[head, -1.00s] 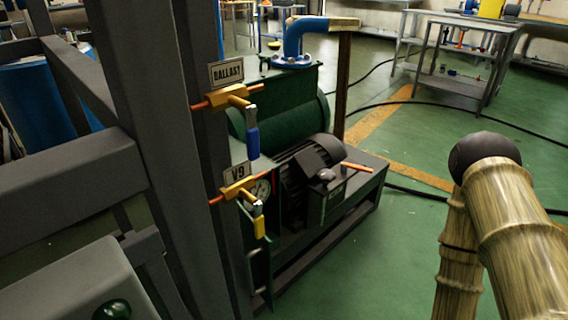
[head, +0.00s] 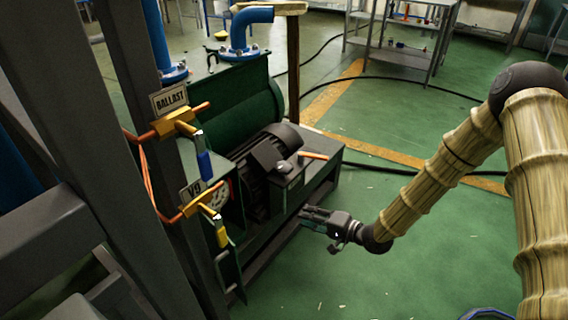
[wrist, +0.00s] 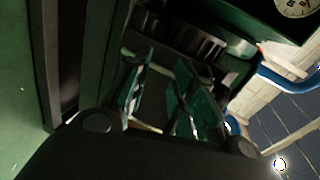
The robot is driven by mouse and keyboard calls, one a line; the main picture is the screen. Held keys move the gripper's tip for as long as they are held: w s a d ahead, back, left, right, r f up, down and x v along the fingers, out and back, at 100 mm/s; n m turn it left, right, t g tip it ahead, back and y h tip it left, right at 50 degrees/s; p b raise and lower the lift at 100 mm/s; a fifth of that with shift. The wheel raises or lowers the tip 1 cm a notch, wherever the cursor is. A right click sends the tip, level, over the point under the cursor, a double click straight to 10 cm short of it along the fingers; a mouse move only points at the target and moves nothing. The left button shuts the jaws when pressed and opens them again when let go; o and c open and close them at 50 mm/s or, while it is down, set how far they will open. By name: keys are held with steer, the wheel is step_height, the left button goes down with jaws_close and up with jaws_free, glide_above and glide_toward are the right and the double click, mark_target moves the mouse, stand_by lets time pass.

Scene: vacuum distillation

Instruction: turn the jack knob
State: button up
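I cannot make out a jack knob in either current view. My gripper (head: 312,217) is at the end of the bamboo-textured arm, low beside the pump's base frame, pointing left in the head view. In the wrist view my gripper (wrist: 168,98) has its two fingers apart, with nothing seen between them. The pump's dark motor (head: 268,165) sits up and left of the gripper in the head view. I cannot tell whether the gripper touches the frame.
Yellow valves with BALLAST (head: 170,98) and V9 (head: 192,190) plates are mounted on a grey post at left. A round gauge (wrist: 297,6) shows in the wrist view's corner. A grey bench (head: 405,45) stands at the back.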

mark_target(284, 165)
steer(key=w+d+r+y+p, duration=0.1)
steer(key=w+r+y, duration=0.4)
steer(key=r, duration=0.6)
steer(key=shift+h, duration=0.7)
steer(key=b+x, duration=0.1)
steer(key=x, duration=0.2)
steer(key=b+x, duration=0.1)
steer(key=x, duration=0.3)
steer(key=b+x, duration=0.1)
steer(key=x, duration=0.3)
steer(key=shift+w+d+r, duration=0.1)
steer(key=shift+d+r, duration=0.05)
steer(key=shift+r, duration=0.1)
jaws_close()
